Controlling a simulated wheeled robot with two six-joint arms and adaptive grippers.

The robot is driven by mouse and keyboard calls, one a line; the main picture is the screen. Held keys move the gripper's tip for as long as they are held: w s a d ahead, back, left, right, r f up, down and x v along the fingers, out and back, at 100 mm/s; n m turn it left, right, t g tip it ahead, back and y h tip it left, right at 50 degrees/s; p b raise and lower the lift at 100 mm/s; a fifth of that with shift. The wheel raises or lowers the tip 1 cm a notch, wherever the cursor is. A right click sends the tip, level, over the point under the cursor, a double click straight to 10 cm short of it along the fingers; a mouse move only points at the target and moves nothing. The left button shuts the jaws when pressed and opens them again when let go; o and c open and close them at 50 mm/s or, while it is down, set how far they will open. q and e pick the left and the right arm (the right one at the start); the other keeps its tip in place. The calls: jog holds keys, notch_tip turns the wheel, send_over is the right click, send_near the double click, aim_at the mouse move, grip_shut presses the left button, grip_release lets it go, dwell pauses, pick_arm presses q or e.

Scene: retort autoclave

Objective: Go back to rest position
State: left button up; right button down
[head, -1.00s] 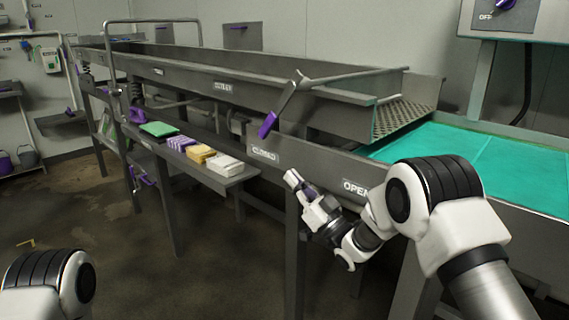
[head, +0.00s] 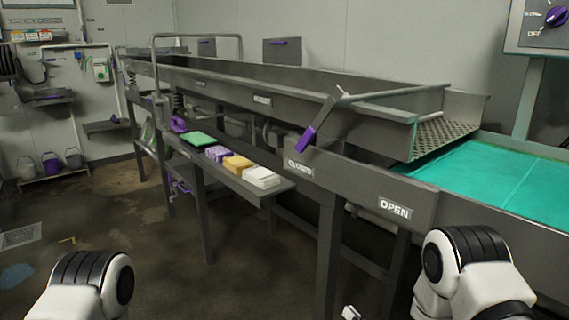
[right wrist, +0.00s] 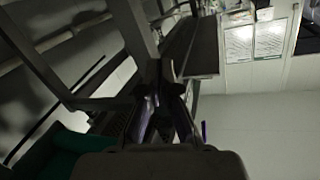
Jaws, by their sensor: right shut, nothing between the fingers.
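My right gripper (head: 350,313) shows only as a small white tip at the bottom edge of the head view, low in front of the steel conveyor. In the right wrist view its dark fingers (right wrist: 165,112) are together with nothing between them. My right arm bends at the lower right of the head view. My left arm shows only as a white and black joint at the lower left; its gripper is out of the picture.
A teal conveyor belt (head: 500,185) runs at right. A shelf (head: 262,192) holds green, purple, yellow and white items.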

jog(key=s+d+f+m+g+h, duration=0.1)
jog(key=s+d+f+g+h, duration=0.1)
jog(key=s+f+g, duration=0.5)
jog(key=s+d+f+h, duration=0.15)
jog(key=s+f, duration=0.25)
jog(key=s, duration=0.7)
jog(key=s+d+f+m+g+h, duration=0.1)
jog(key=s+d+f+g+h, duration=0.1)
jog(key=s+f+g, duration=0.5)
jog(key=s+d+r, duration=0.1)
jog(key=s+d, duration=0.1)
jog(key=s, duration=0.9)
notch_tip(320, 180, up, 14)
jog(key=g+p, duration=0.1)
jog(key=p, duration=1.3)
jog(key=shift+s+r+n+g+h, duration=0.2)
jog(key=shift+s+n+g+h, duration=0.15)
jog(key=shift+s, duration=0.1)
jog(key=shift+a, duration=0.1)
